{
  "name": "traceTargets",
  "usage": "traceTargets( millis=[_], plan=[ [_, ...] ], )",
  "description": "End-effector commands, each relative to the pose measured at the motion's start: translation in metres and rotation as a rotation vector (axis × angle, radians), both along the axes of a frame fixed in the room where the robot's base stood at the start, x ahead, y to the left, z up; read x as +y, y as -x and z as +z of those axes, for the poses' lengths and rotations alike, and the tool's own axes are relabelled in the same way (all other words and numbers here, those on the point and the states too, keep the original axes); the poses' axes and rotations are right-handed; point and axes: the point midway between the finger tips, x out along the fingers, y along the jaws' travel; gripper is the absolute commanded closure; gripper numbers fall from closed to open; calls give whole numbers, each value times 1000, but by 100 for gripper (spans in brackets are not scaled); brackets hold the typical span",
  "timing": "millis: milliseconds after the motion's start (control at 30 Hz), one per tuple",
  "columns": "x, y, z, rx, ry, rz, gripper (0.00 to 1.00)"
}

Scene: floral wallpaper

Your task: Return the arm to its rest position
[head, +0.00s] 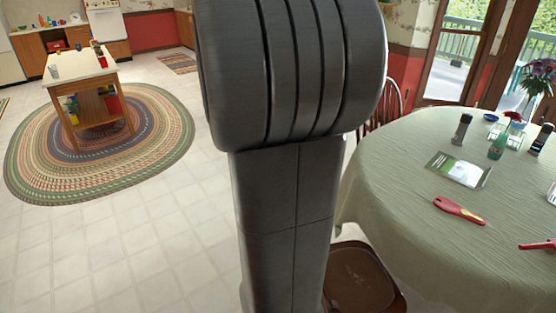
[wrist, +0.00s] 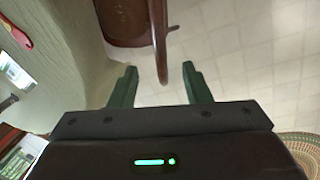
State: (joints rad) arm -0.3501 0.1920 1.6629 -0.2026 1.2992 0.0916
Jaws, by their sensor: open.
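My gripper (wrist: 160,85) shows in the wrist view with its two dark green fingers apart. Nothing is between the fingers; the white tile floor and part of a brown chair (wrist: 130,20) lie beyond them. In the head view the gripper is not visible. My dark grey arm or column fills the middle of that view and hides what is behind it.
A round table (head: 400,180) with a green cloth stands at the right, bearing a red-handled tool (head: 459,211), a green bottle (head: 498,146) and a booklet (head: 457,169). A brown chair seat (head: 362,280) is beside it. A wooden cart (head: 84,70) stands on a braided rug (head: 165,130).

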Motion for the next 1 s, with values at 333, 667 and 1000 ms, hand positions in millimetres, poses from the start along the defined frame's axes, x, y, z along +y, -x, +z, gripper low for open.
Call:
traceTargets(
  millis=[333,667,1000],
  plan=[
    [-8,-2,-39,5,3,-2,56],
    [-20,-6,-102,4,2,-2,56],
    [-27,-8,-135,1,1,-1,56]
  ],
)
